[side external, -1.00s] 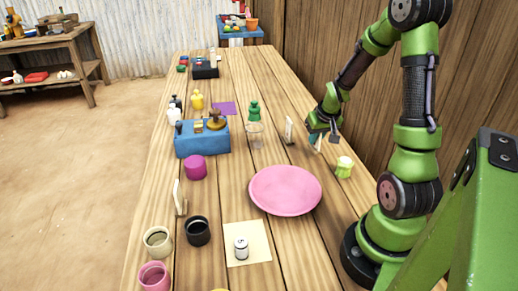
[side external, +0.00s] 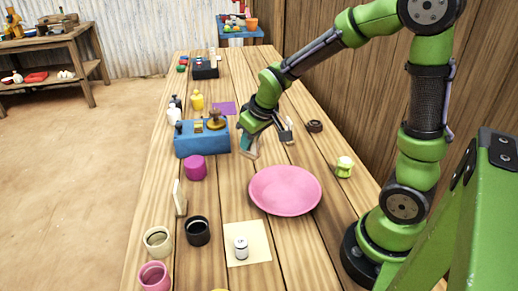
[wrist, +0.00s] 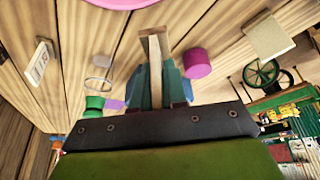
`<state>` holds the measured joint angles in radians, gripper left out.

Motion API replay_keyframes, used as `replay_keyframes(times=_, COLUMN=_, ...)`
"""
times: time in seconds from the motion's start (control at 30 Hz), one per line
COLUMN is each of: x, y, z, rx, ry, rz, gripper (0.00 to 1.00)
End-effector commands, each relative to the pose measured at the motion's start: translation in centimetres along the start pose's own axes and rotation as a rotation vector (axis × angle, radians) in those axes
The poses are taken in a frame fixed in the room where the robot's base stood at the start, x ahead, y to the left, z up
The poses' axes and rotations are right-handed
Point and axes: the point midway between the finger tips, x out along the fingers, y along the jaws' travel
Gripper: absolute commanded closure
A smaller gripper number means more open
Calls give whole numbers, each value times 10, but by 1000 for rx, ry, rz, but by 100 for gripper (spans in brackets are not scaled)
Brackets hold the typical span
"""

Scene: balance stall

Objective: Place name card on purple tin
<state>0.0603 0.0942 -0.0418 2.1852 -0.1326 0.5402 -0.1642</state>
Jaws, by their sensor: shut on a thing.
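My gripper (side external: 252,143) is over the middle of the table, just right of the blue box. Its teal fingers (wrist: 155,88) are shut on a thin, pale wooden-edged name card (wrist: 153,45), seen nearly edge-on in the wrist view. In the side view the card's lower part (side external: 250,154) shows under the fingers. The purple tin (side external: 195,167) stands upright in front of the blue box, left of and apart from the gripper. It also shows in the wrist view (wrist: 197,63), right of the held card. Nothing is seen on its top.
A blue box (side external: 202,140) with a brass-coloured item on it stands behind the tin. A pink plate (side external: 285,190) lies in front of the gripper. Another card (side external: 179,198) and a black cup (side external: 197,231) stand nearer. A clear cup (wrist: 98,70) is near the gripper.

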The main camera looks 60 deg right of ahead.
Motion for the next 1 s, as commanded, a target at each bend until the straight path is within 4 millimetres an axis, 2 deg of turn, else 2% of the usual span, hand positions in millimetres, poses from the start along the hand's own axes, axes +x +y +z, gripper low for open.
replay_keyframes(times=0.03, x=-1, y=-19, z=0, rx=-39, ry=1, rz=-17, gripper=100)
replay_keyframes(times=0.2, x=-3, y=-53, z=3, rx=-100, ry=1, rz=-44, gripper=100)
replay_keyframes(times=0.37, x=1, y=-56, z=-4, rx=-77, ry=-2, rz=-40, gripper=100)
replay_keyframes(times=0.47, x=11, y=-58, z=-21, rx=-70, ry=-3, rz=-40, gripper=100)
replay_keyframes(times=0.8, x=54, y=-68, z=-101, rx=-70, ry=-1, rz=-40, gripper=100)
replay_keyframes(times=1.0, x=67, y=-72, z=-127, rx=-71, ry=-2, rz=-41, gripper=100)
